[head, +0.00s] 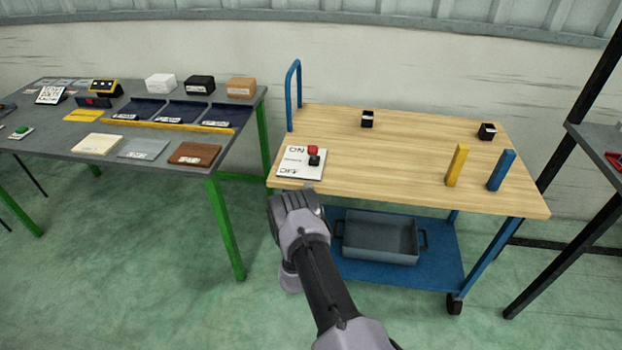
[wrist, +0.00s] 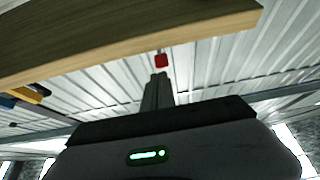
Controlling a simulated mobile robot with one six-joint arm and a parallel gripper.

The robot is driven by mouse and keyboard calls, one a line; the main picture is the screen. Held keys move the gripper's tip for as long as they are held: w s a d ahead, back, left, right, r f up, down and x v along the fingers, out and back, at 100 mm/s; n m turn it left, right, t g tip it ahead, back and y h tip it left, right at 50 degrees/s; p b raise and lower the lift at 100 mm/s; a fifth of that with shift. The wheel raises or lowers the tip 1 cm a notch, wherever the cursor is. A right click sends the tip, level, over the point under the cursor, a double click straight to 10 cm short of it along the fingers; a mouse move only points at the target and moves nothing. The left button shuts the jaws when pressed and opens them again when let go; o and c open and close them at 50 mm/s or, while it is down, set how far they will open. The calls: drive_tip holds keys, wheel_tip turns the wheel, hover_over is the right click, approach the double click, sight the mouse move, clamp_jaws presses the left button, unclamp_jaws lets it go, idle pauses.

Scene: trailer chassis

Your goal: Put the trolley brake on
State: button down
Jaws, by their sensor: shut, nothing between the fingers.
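The trolley (head: 400,150) has a wooden top and a blue frame. A white plate (head: 290,170) at its near left corner reads ON at the far side and OFF at the near side. A brake switch with a red knob (head: 312,150) and a dark lower part stands at the plate's right side, toward ON; its exact setting is unclear. My gripper (head: 309,186) is shut and empty at the trolley's near edge, just in front of the plate. In the wrist view the shut fingers (wrist: 158,80) point toward the red knob (wrist: 161,60), seemingly apart from it.
Yellow (head: 456,165) and blue (head: 501,170) blocks and two small black boxes stand on the trolley top. A grey bin (head: 380,240) sits on the lower shelf. A grey table (head: 60,150) with boxes and trays is at the left; a dark rack (head: 595,150) is at the right.

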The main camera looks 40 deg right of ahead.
sight(313, 154)
drive_tip(key=b+x, duration=0.2)
drive_tip(key=x, duration=0.7)
drive_tip(key=shift+a, duration=0.1)
